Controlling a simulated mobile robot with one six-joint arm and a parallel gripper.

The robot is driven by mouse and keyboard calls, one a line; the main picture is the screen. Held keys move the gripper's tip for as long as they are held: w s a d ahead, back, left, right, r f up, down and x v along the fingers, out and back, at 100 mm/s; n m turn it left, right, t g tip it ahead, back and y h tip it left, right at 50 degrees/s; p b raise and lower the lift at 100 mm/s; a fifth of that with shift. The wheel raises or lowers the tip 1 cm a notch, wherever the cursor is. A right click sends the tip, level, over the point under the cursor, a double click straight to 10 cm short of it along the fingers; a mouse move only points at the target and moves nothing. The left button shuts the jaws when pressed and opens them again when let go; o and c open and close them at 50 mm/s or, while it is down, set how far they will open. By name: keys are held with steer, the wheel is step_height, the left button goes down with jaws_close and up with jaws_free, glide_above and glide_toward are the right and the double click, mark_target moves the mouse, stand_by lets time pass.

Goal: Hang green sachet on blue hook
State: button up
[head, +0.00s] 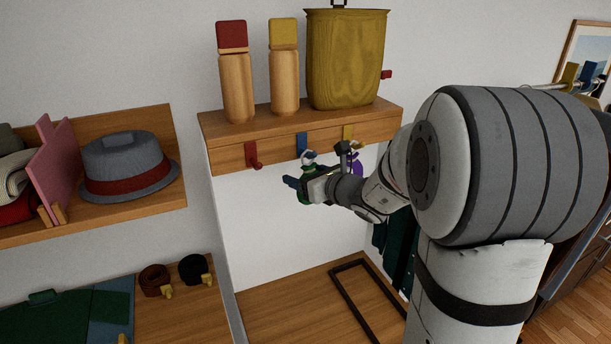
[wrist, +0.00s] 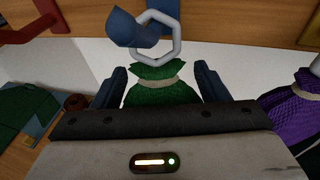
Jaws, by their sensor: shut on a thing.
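The green sachet (wrist: 160,92) has a light tie and a grey ring (wrist: 179,40) at its top. It sits between the two blue fingers of my gripper (wrist: 162,78), which is shut on it. In the head view the sachet (head: 307,171) is partly covered by my gripper (head: 303,187), just below the blue hook (head: 302,141) on the wooden rail. In the wrist view the blue hook (wrist: 125,28) overlaps the ring's upper left, and part of it shows inside the ring opening. I cannot tell whether the ring rests on the hook.
A red hook (head: 252,155) is to the left. A purple sachet (head: 357,167) is close on the right, below the yellow hook (head: 348,132). The shelf (head: 215,123) above carries two wooden bottles and a yellow bin (head: 345,62). Space below the rail is clear.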

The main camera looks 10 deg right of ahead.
steer(key=o, duration=1)
steer(key=shift+o, duration=0.2)
